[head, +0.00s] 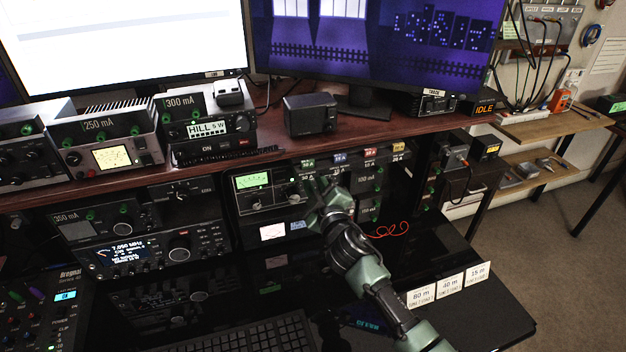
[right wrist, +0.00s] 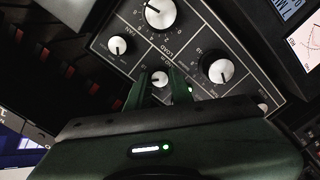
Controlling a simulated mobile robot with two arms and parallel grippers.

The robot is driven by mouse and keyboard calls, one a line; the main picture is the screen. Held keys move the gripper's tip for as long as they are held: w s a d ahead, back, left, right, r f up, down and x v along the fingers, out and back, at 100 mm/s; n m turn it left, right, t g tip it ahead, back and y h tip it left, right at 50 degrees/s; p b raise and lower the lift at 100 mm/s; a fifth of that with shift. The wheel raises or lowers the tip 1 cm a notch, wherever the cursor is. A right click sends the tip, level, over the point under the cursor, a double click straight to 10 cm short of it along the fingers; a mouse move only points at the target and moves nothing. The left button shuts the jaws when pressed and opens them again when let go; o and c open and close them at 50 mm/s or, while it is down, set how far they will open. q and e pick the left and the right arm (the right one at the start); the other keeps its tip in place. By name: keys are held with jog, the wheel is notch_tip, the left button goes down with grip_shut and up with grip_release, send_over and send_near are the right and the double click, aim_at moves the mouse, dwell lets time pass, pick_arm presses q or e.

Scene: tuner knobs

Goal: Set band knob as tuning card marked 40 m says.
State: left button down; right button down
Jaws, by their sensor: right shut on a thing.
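My right gripper (head: 320,192) reaches the front panel of the tuner (head: 262,202), a dark unit with a green-lit meter under the shelf. In the right wrist view, the right gripper's fingers (right wrist: 161,85) are shut on a small silver knob (right wrist: 160,78) between larger knobs. The lettering around this knob is partly covered, so I cannot read its setting. The tuning card marked 40 m (head: 449,286) stands on the desk, between the 80 m card (head: 421,298) and the 15 m card (head: 477,274). Its small print is too small to read. My left gripper is out of view.
In the right wrist view, the LOAD knob (right wrist: 160,14), another large knob (right wrist: 217,70) and a smaller knob (right wrist: 118,46) sit close around the fingers. A red wire (head: 390,231) lies right of my arm. A keyboard (head: 255,338) is at the front.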

jog(key=shift+f+n+p, duration=0.15)
jog(key=shift+n+p, duration=0.4)
jog(key=shift+n, duration=3.6)
jog(key=shift+f+n+p, duration=0.1)
jog(key=shift+n+p, duration=0.45)
jog(key=shift+n, duration=3.6)
jog(key=shift+s, duration=0.1)
jog(key=c, duration=1.3)
grip_release()
jog(key=shift+o, duration=0.2)
jog(key=v, duration=0.7)
jog(key=shift+s, duration=0.35)
